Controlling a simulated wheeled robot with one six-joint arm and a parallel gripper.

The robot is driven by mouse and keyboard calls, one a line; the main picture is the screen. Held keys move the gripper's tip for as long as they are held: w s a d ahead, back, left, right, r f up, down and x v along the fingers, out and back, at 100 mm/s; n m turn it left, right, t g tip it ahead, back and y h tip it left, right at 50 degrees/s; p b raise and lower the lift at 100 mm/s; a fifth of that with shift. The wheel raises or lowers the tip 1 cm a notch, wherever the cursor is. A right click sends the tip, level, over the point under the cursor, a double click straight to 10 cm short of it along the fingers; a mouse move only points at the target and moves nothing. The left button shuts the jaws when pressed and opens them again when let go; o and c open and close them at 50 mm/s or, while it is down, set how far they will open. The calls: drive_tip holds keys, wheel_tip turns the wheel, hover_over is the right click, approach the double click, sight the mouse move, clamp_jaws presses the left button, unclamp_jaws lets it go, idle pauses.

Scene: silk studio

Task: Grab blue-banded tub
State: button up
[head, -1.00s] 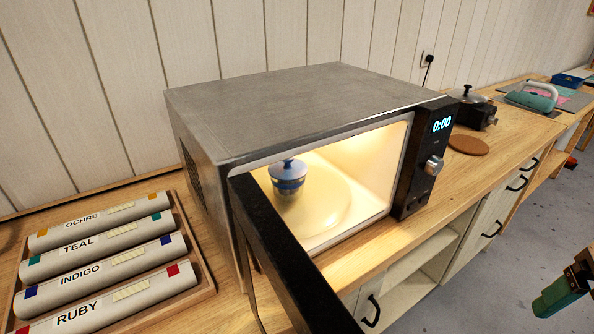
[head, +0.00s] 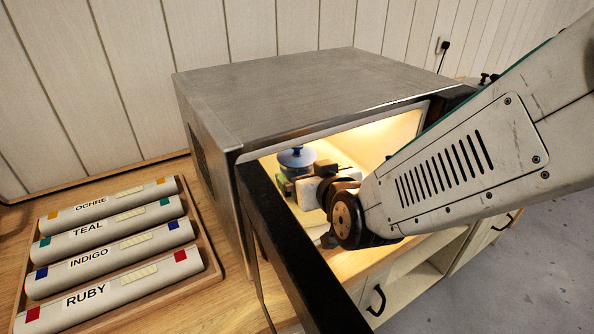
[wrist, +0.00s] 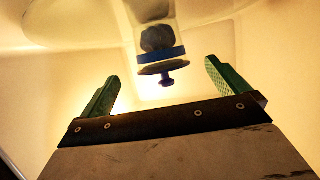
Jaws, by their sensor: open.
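The blue-banded tub (head: 297,158) stands inside the open, lit microwave (head: 290,98), with its blue lid and knob showing in the head view. In the wrist view the tub (wrist: 161,52) shows its blue band and knob, between and beyond the two green fingers. My gripper (wrist: 160,82) is open and empty. In the head view my gripper (head: 290,184) reaches into the microwave, close to the tub, and hides its lower part. I cannot tell if a finger touches the tub.
The microwave's dark door (head: 290,250) stands open to the left of my arm. A wooden tray (head: 212,262) with labelled rolls, OCHRE, TEAL, INDIGO and RUBY, lies on the counter at left. The microwave's walls leave little room around my gripper.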

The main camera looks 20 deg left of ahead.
sight(304, 168)
drive_tip(key=x, duration=0.7)
drive_tip(key=shift+r, duration=0.2)
drive_tip(key=c, duration=1.3)
